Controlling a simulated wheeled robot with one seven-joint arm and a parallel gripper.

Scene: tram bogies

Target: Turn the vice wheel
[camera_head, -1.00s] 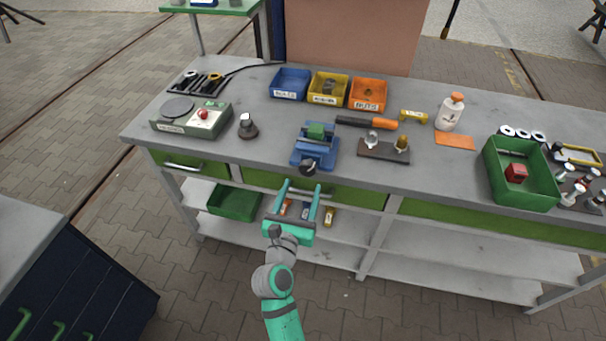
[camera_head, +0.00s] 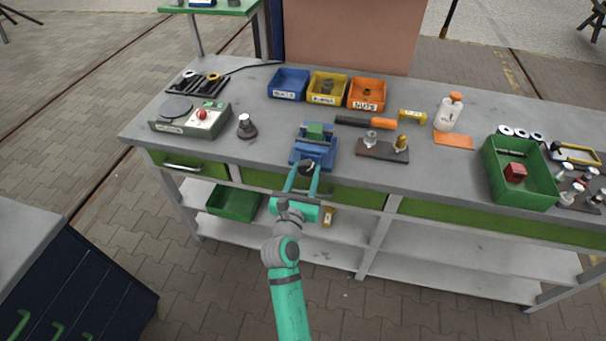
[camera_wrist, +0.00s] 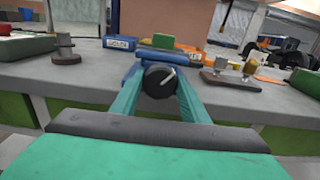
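The blue vice (camera_head: 313,146) with a green block (camera_head: 316,131) in its jaws stands near the bench's front edge. It also shows in the wrist view (camera_wrist: 176,53). Its dark round wheel (camera_wrist: 159,82) faces me, with a pale bar across it. In the head view the wheel (camera_head: 307,166) is partly hidden by my gripper. My gripper (camera_head: 306,172) is in front of the vice. Its teal fingers (camera_wrist: 160,85) stand open on the left and right sides of the wheel. I cannot tell whether they touch it.
Blue (camera_head: 289,84), yellow (camera_head: 327,87) and orange (camera_head: 367,93) bins stand behind the vice. A dark block with two fittings (camera_head: 383,150) lies to its right, and a small metal stand (camera_head: 246,126) to its left. Drawers (camera_head: 358,195) and a shelf are below the bench top.

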